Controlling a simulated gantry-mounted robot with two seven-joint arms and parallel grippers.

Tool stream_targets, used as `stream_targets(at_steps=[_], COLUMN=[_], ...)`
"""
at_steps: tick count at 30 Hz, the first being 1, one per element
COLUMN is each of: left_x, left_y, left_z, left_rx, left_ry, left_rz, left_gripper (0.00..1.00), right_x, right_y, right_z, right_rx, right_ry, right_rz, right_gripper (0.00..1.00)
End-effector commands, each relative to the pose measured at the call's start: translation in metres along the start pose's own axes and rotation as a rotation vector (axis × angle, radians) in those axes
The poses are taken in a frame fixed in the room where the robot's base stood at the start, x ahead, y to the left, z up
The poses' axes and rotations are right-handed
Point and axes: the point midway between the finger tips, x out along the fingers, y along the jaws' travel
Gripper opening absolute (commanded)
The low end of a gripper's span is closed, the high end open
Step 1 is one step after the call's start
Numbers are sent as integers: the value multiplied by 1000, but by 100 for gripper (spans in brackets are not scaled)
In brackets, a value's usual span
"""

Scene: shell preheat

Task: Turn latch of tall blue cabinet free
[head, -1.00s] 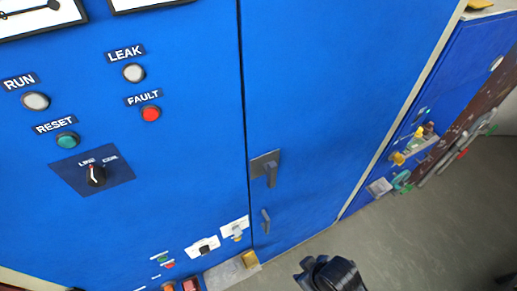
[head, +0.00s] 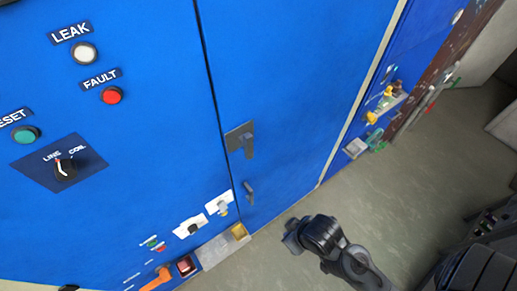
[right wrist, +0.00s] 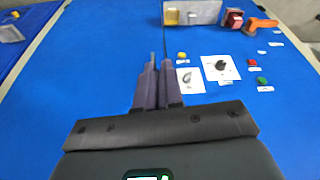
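The tall blue cabinet (head: 290,80) fills much of the head view. On its right-hand door, beside the seam, a grey latch handle (head: 248,146) sits on a dark plate. A smaller grey handle (head: 250,188) is below it. The black right arm stands in front of the cabinet's lower part in the head view; its fingertips cannot be made out there. In the right wrist view my right gripper (right wrist: 158,75) points at the blue cabinet face, its fingers close together with nothing visible held. The latch plate is not visible there. My left gripper is out of view.
Left of the seam are a FAULT button (head: 111,95), a LINE/COIL knob (head: 65,170), small switches and an orange handle (head: 158,280). A lower blue unit with fittings (head: 378,105) stands right. Grey floor (head: 430,170) is open in front.

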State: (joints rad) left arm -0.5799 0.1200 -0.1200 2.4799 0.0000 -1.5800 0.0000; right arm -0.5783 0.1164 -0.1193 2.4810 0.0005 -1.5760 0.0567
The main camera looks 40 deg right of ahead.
Motion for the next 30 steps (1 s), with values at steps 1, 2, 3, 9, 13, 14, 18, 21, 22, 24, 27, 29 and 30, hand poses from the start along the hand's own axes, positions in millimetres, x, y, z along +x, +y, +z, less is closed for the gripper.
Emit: stream_targets(at_steps=[1,2,3,9,13,14,18,21,22,24,27,29,30], left_x=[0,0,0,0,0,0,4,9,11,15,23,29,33], left_y=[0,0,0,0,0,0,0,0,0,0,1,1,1], left_z=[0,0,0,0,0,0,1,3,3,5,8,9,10], left_rx=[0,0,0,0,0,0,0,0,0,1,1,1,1], left_ry=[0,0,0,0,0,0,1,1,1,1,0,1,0], left_rz=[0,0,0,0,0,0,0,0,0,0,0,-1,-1], left_gripper=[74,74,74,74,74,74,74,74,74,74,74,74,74], right_x=[0,0,0,-1,-2,-2,-1,-2,-2,-3,-6,-8,-9], right_y=[0,0,-1,-9,-10,-9,-1,7,10,17,30,40,47], right_z=[-2,-5,-9,-48,-79,-86,-111,-125,-128,-134,-138,-138,-137], right_rx=[35,63,106,386,596,640,824,929,956,1011,1070,1096,1109], right_ry=[12,26,49,256,416,451,590,657,669,685,674,646,621], right_rz=[-1,-2,-5,-79,-187,-219,-395,-554,-606,-729,-911,-1020,-1090], right_gripper=[0,0,0,0,0,0,0,0,0,0,0,0,0])
